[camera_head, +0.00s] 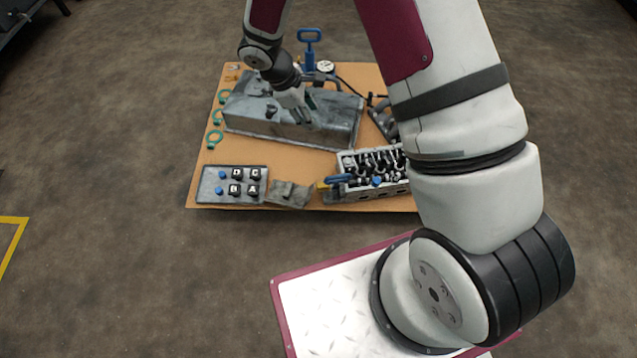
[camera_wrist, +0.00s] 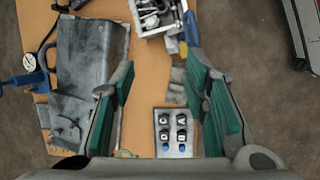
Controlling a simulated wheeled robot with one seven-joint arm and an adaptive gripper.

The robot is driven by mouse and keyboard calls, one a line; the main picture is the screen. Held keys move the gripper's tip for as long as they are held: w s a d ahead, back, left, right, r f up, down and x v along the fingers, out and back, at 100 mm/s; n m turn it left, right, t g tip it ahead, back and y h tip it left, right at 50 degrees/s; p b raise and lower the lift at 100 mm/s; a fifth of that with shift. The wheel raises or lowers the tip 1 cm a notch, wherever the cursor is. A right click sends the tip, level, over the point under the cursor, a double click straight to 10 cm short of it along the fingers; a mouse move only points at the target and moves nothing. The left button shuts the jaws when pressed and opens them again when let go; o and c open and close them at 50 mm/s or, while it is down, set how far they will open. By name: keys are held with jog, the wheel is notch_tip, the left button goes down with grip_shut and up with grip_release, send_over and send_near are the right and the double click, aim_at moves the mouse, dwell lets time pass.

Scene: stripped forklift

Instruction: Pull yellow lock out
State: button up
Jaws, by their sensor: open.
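The yellow lock (camera_head: 322,187) is a small yellow piece at the left end of the grey engine block, next to a blue handle (camera_head: 338,180). In the wrist view the yellow lock (camera_wrist: 183,49) shows near the upper middle, just left of the right finger's tip. My gripper (camera_head: 302,114) is over the grey metal cover, behind and left of the lock, and apart from it. In the wrist view my gripper (camera_wrist: 160,63) has its two green-padded fingers spread wide with nothing between them. The lock's fine shape is too small to tell.
The engine block (camera_head: 372,163) stands at the board's front right. The large grey cover (camera_head: 340,120) fills the middle. A button panel (camera_head: 234,185) and a small grey part (camera_head: 288,194) lie along the front. A blue-handled gauge unit (camera_head: 310,50) stands behind. Bare board (camera_head: 260,152) shows left.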

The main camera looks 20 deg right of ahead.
aim_at(321, 185)
jog(key=s+a+f+n+b, duration=0.1)
jog(key=a+f+n+b, duration=0.1)
jog(key=f, duration=0.9)
jog(key=s+a+f+n+b, duration=0.1)
jog(key=f+b, duration=0.2)
jog(key=f, duration=0.7)
jog(key=shift+g, duration=0.3)
jog(key=b+x, duration=0.4)
jog(key=x, duration=0.9)
jog(key=shift+f, duration=0.45)
grip_shut()
